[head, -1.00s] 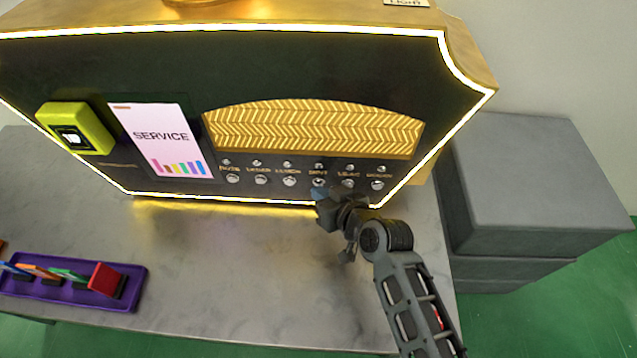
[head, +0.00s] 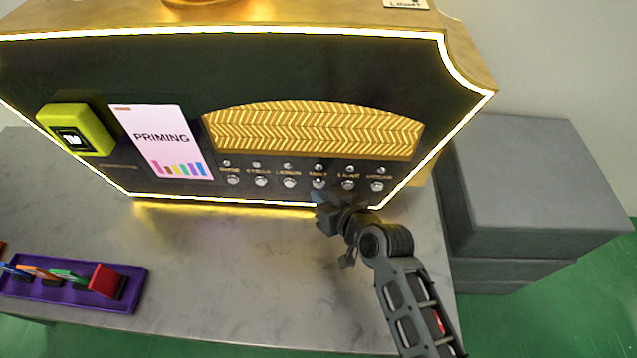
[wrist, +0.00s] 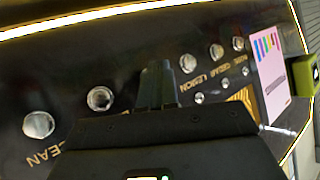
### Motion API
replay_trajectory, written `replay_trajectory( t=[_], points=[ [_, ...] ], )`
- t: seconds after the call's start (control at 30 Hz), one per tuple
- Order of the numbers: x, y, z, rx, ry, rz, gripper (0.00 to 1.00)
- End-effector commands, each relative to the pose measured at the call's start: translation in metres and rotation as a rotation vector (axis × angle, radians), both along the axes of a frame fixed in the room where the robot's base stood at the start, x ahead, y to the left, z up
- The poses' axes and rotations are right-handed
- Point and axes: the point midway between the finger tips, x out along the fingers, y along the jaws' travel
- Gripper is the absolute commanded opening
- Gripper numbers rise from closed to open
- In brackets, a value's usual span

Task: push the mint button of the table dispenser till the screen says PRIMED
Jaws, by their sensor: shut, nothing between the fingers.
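The table dispenser (head: 90,60) has a dark front with a row of silver buttons. The mint button (head: 318,183) is fourth from the left in the head view, its label blurred. My gripper (head: 322,196) is shut and empty, its fingertips at that button. In the wrist view, the shut fingers (wrist: 156,84) reach the panel between the lemon button (wrist: 187,63) and another button (wrist: 100,98), hiding the mint button. I cannot tell how deep it is pressed. The screen (head: 160,150) reads PRIMING above coloured bars.
A yellow-green device (head: 75,130) is on the panel left of the screen. A purple tray (head: 130,290) with coloured pieces lies at the counter's left. Grey blocks (head: 540,190) stand at right. The counter (head: 230,270) in front of the dispenser is mostly clear.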

Motion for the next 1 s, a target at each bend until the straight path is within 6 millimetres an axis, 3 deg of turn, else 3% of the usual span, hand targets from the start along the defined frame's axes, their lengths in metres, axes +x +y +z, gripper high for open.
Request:
replay_trajectory(
  t=[0.47, 1.0],
  points=[
    [-0.008, 0.0, 0.0, -0.001, 0.002, 0.0, 0.0],
    [-0.053, 0.002, 0.0, -0.001, 0.003, 0.001, 0.0]
  ],
)
